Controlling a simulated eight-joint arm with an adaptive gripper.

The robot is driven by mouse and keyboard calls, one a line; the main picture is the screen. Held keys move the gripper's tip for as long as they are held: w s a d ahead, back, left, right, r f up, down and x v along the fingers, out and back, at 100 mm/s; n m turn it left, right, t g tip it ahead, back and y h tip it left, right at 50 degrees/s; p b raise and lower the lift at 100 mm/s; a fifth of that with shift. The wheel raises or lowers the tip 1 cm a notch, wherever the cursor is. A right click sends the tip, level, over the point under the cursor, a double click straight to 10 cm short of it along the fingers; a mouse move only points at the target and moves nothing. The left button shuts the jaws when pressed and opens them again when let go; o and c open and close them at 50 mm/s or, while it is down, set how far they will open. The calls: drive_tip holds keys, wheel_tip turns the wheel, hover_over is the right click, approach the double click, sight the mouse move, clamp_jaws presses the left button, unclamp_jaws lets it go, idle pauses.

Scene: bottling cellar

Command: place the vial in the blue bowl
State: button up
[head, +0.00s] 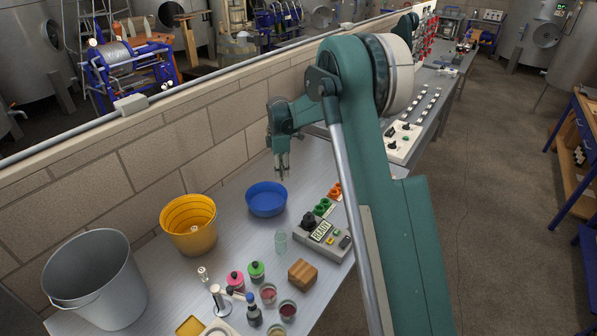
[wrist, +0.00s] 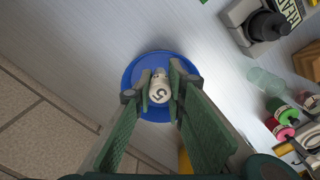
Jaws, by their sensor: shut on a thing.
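The blue bowl (head: 266,201) stands on the grey bench, close to the brick wall. My gripper (head: 283,174) hangs above the bowl, a little to its right in the head view, with its fingers pointing down. In the wrist view a whitish vial (wrist: 159,90) marked with a dark 5 sits between the fingertips, and my gripper is shut on it. The blue bowl (wrist: 130,76) shows behind and around the vial, so the vial is over it. In the head view the vial is too small to make out clearly.
A yellow bucket (head: 188,225) and a grey bucket (head: 96,280) stand left of the bowl. A control box (head: 322,234), a clear bottle (head: 280,241), a wooden block (head: 302,274) and pink and green bottles (head: 257,271) stand nearer. The brick wall (head: 168,160) runs behind the bench.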

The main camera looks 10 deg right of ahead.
drive_tip(key=r+p, duration=0.2)
hover_over(267, 204)
drive_tip(key=shift+f, duration=0.1)
drive_tip(key=shift+f+b, duration=0.2)
drive_tip(key=shift+b, duration=0.15)
drive_tip(key=shift+f+b, duration=1.3)
drive_tip(key=shift+f, duration=4)
drive_tip(key=shift+c, duration=0.2)
drive_tip(key=o, duration=0.9)
drive_tip(key=shift+o, duration=0.2)
drive_tip(key=shift+r, duration=0.1)
wheel_tip(267, 204, up, 7)
drive_tip(key=p, duration=0.1)
